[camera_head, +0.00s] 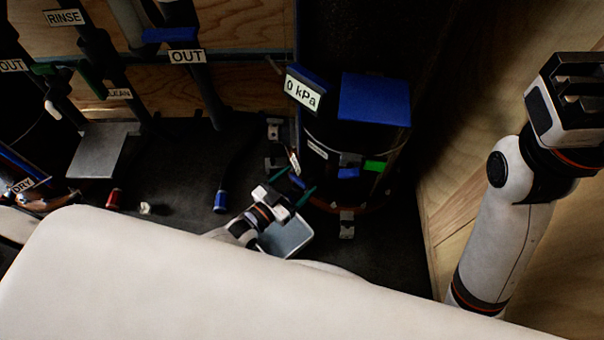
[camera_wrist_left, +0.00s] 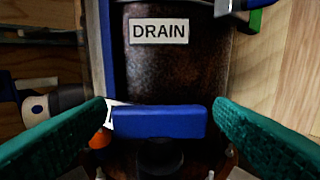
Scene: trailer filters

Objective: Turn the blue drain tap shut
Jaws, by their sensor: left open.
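The blue drain tap (camera_wrist_left: 160,122) shows in the left wrist view as a wide bar lying level across the picture, below a DRAIN label (camera_wrist_left: 159,31) on a dark rusty cylinder. In the head view a small bit of blue at the left gripper's tips is probably the tap (camera_head: 297,181). My left gripper (camera_head: 290,183) is open, its green fingers on either side of the tap. In the wrist view (camera_wrist_left: 160,110) gaps show between the bar's ends and both fingers. My right gripper (camera_head: 575,90) is raised at the right, away from the tap; its jaw opening is unclear.
The dark tank carries a 0 kPa display (camera_head: 303,92) and a blue box (camera_head: 375,98). A grey tray (camera_head: 287,236) lies beneath my left gripper. Pipes with OUT and RINSE labels stand at left. A wooden wall (camera_head: 490,170) closes the right side. A pale surface fills the front.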

